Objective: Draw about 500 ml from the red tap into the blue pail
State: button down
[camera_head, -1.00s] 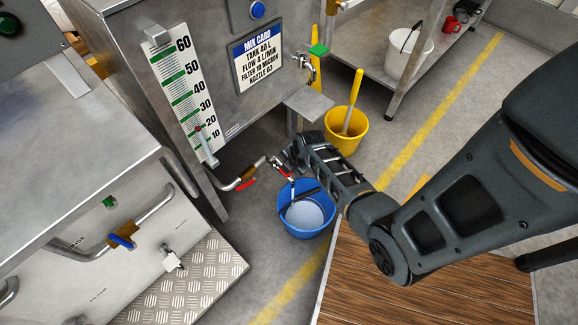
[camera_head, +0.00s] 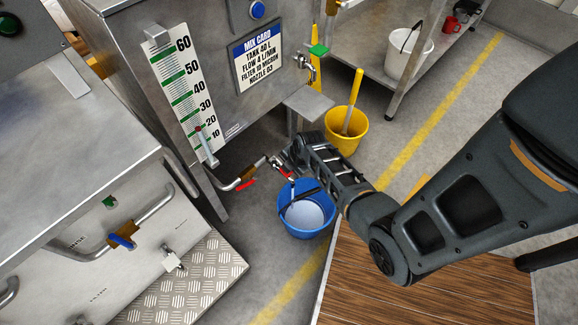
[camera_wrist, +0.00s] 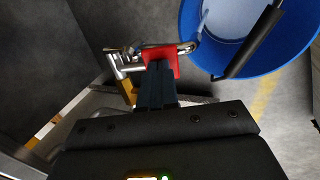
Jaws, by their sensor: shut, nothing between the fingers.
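The red tap (camera_head: 281,169) sits at the end of a pipe low on the steel tank, above the blue pail (camera_head: 284,221). Its red handle (camera_wrist: 160,60) shows in the wrist view at my fingertips. My gripper (camera_head: 286,160) is shut, with its tips at the handle and seemingly touching it. A thin pale streak (camera_wrist: 204,20) like running water drops from the spout into the pail. The pail stands upright on the floor with pale liquid or a pale bottom inside; I cannot tell the level. The pail (camera_wrist: 202,58) is right of my fingers in the wrist view.
A second red lever (camera_head: 245,184) is on the pipe. The tank has a scale (camera_head: 185,90) and a mix card (camera_head: 258,64). A yellow bucket (camera_head: 347,143) stands behind the pail, and a white pail (camera_head: 408,55) stands on a shelf. A wooden platform (camera_head: 400,295) is in front.

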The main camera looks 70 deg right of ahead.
jog(key=shift+r, duration=0.1)
dwell(0.4)
jog(key=shift+r+p, duration=0.7)
jog(key=shift+p, duration=0.1)
